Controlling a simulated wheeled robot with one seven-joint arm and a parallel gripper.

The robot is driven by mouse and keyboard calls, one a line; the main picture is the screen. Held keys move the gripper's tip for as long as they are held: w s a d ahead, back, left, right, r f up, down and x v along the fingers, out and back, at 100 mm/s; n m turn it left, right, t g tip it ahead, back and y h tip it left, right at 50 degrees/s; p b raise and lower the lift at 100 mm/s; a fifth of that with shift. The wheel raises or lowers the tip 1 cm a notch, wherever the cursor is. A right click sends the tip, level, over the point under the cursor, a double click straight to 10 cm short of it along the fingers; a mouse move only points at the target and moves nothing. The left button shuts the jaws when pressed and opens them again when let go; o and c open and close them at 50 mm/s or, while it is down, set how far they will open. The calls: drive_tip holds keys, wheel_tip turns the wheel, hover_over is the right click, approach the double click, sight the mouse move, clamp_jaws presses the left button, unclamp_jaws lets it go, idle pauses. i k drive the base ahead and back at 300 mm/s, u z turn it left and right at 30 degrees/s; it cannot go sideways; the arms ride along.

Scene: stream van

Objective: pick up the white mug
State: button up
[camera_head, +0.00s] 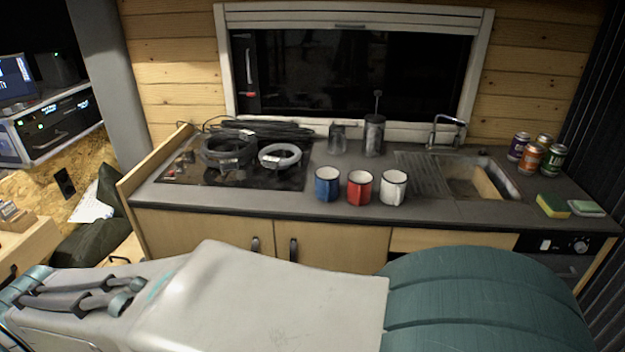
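The white mug (393,188) stands upright near the front edge of the dark counter (300,203). It has a dark rim and is the rightmost of three mugs in a row. The red mug (359,188) stands just to its left, and the blue mug (327,185) stands left of that. My gripper is not in view. A pale and teal part of my own body fills the bottom of the picture, in front of the counter.
A sink (478,180) lies right of the white mug, with a tap (447,131) behind. Several cans (530,158) and a sponge (553,205) are at the right. Coiled cables (228,150) cover the hob at the left. A dark canister (374,136) stands behind the mugs.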

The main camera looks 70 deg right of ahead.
sight(394, 191)
drive_tip(key=z, duration=2.9)
